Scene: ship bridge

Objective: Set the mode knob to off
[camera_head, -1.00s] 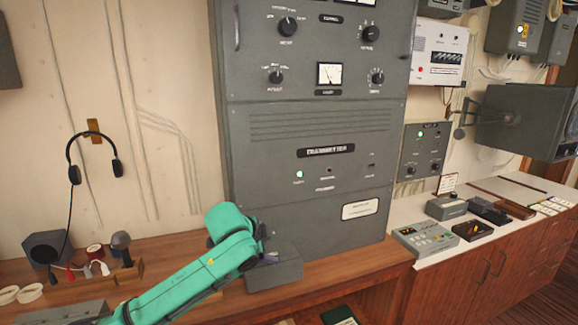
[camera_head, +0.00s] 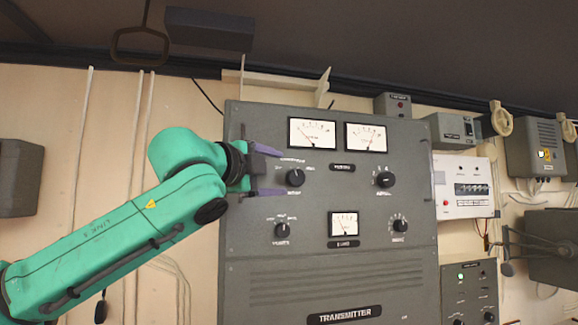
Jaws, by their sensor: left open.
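The grey transmitter panel (camera_head: 330,275) carries several black knobs, and their small labels are too blurred for me to tell which is the mode knob. The upper left knob (camera_head: 295,177) has position marks around it. The lower left knob (camera_head: 282,230) also has marks. An upper right knob (camera_head: 386,180) and a lower right knob (camera_head: 400,226) sit across the panel. My left gripper (camera_head: 272,172) is open and empty, its two purple fingers one above the other, just left of the upper left knob. I cannot tell whether it touches the panel. My right gripper is out of view.
Two meters (camera_head: 312,134) sit at the panel's top and a smaller meter (camera_head: 343,224) between the lower knobs. A metal handle runs along the panel's left edge near my gripper. A white box (camera_head: 463,187) hangs to the right.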

